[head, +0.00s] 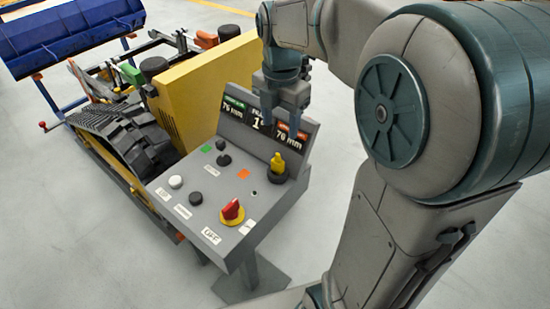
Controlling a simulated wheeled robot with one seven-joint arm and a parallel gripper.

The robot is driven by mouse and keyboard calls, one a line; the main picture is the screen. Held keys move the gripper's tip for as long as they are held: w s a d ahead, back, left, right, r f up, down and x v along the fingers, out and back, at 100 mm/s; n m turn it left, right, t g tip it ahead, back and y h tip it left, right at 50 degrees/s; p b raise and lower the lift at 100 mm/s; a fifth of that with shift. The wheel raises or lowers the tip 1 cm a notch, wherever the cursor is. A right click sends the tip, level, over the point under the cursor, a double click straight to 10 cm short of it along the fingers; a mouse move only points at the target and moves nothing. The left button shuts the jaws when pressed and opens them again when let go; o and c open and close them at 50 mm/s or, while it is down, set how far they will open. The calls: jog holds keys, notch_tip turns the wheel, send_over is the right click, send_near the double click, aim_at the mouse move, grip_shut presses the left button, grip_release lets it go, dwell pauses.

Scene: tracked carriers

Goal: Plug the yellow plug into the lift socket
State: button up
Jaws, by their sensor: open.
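The yellow plug (279,161) stands upright in a dark round holder (277,176) at the right side of the grey control console (198,222). My gripper (282,126) points down, open and empty, in front of the console's display and above the plug. It looks apart from the plug; the exact gap is hard to judge. A white label reading LIFT (211,236) is at the console's front edge. A small dark hole (254,192) is in the panel left of the plug's holder; I cannot tell whether it is the lift socket.
A red knob on a yellow base (232,210) stands on the panel, with white (176,181) and black (195,198) buttons and a black knob (224,159). The display (265,126) rises behind. A tracked yellow carrier (205,90) stands close at left.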

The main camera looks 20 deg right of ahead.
aim_at(277, 160)
notch_tip(277, 160, down, 8)
jog(key=shift+f, duration=0.25)
jog(key=shift+w+a+f, duration=0.1)
jog(key=shift+f, duration=1.25)
jog(key=shift+w+a+f, duration=0.1)
jog(key=shift+f, duration=1.2)
jog(key=c, duration=1.1)
